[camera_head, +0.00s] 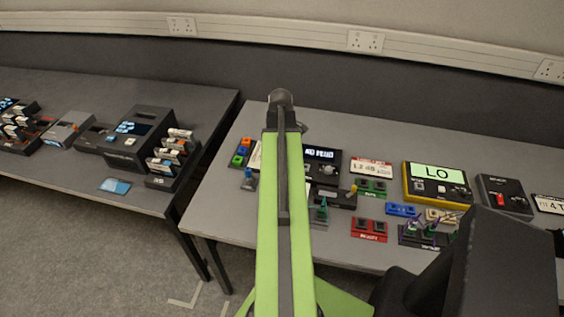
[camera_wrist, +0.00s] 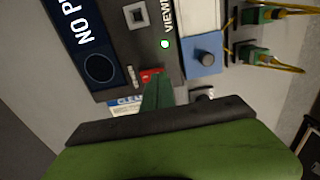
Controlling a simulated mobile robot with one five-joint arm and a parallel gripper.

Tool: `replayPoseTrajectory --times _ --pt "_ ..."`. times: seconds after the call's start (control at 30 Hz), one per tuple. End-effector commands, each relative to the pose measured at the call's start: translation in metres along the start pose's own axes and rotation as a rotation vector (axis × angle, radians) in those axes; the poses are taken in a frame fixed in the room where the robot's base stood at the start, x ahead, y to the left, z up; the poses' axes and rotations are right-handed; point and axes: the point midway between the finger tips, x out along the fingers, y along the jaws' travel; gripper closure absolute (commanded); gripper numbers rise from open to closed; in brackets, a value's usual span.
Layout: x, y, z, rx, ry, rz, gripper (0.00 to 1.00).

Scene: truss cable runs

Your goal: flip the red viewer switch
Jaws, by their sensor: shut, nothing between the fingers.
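The viewer (camera_wrist: 140,45) is a dark unit in the wrist view, with a "VIEWER" label, a lit green light and a screen (camera_wrist: 85,28) whose text is cut off. Its red switch (camera_wrist: 148,74) lies just past my gripper's tips. My gripper (camera_wrist: 158,84) is shut and empty, with its green fingers pointing at the switch and covering part of it. I cannot tell whether they touch. In the head view the viewer's lit screen (camera_head: 322,154) shows beside my green arm, which hides the switch and the gripper.
A blue knob box (camera_wrist: 203,55) and green connectors with yellow cables (camera_wrist: 262,16) sit close by in the wrist view. In the head view, a yellow meter (camera_head: 437,201) reads "LO", and a dark unit with another red switch (camera_head: 500,199) stands right of it.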

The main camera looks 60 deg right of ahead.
Motion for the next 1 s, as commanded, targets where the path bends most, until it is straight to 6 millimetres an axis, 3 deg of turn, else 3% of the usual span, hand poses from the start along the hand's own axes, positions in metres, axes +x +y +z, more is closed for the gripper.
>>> replayPoseTrajectory --times 1.0 --pt "0.01 0.0 0.0 0.0 0.0 0.0 1.0"
